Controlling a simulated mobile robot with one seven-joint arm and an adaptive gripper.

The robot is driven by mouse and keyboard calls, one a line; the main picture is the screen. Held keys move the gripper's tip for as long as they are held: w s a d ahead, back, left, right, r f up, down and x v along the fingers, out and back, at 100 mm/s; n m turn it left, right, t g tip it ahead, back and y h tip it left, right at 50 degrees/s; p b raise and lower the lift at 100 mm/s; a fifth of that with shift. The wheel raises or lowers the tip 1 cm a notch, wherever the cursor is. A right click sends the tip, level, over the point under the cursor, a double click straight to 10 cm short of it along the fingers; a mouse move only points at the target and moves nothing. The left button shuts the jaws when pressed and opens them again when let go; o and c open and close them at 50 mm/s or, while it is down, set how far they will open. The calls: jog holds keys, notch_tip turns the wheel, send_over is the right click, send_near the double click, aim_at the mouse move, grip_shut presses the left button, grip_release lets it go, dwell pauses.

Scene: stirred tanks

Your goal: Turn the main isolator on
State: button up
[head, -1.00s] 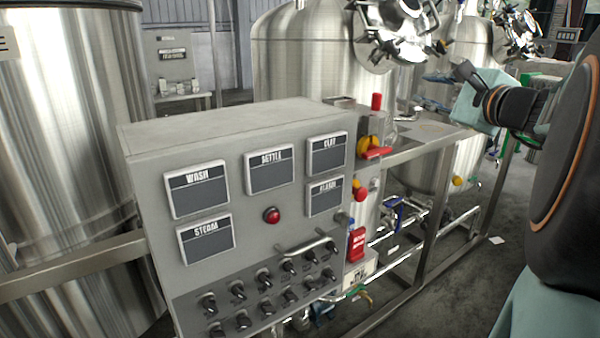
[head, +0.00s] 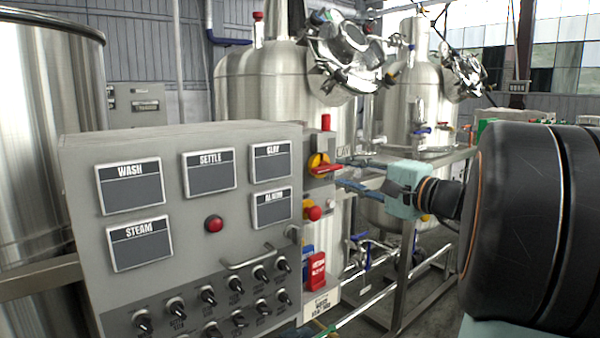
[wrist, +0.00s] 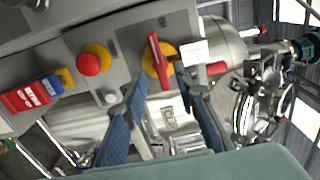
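The main isolator, which I take to be the red handle on a yellow round plate (head: 319,166), is on the right side face of the grey control cabinet (head: 90,235). In the wrist view the isolator (wrist: 158,62) has its red bar running roughly up and down the picture. My gripper (head: 340,173) is open, with its blue fingers reaching left toward the isolator. In the wrist view my gripper (wrist: 162,78) has one fingertip on each side of the lower part of the handle. I cannot tell whether they touch it.
Below the isolator is a red mushroom button on yellow (head: 313,212), and lower a red tagged box (head: 316,270). A red beacon (head: 326,122) stands above. Steel tanks (head: 265,85) and a pipe frame (head: 405,285) stand behind and to the right.

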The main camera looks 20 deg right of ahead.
aim_at(333, 169)
jog(key=shift+x, duration=2)
jog(key=shift+c, duration=0.7)
grip_shut()
